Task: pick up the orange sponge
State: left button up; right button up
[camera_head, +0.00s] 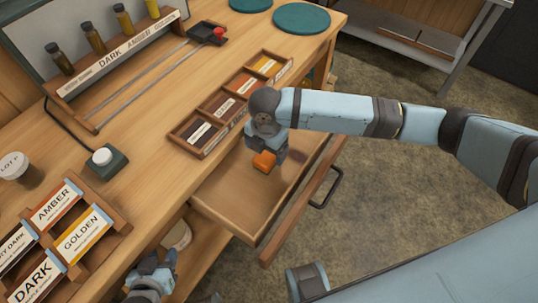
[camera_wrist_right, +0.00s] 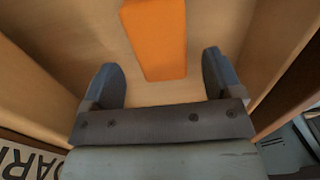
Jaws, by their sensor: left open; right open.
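The orange sponge (camera_head: 264,162) lies in the open wooden drawer (camera_head: 222,194). In the right wrist view the sponge (camera_wrist_right: 157,38) is a plain orange block, cut off by the top edge. My right gripper (camera_head: 272,150) is over the drawer, pointing down beside the sponge. My left gripper (camera_head: 153,270) is open, low at the bottom left beside the bench, away from the drawer.
The drawer's walls and its front with a dark handle (camera_head: 326,188) surround my right gripper closely. On the bench above are a compartment tray (camera_head: 205,152), a button box (camera_head: 104,162), a bottle rack (camera_head: 120,50) and a label rack (camera_head: 120,228). The floor at right is clear.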

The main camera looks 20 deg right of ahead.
aim_at(267, 155)
notch_tip(267, 155, down, 3)
jog(key=shift+s, duration=0.15)
jog(key=shift+f, duration=0.45)
jog(key=c, duration=1)
jog(key=shift+r, duration=0.1)
jog(key=shift+r, duration=0.15)
notch_tip(267, 155, up, 20)
jog(key=shift+f+p, duration=0.15)
jog(key=shift+p, duration=0.65)
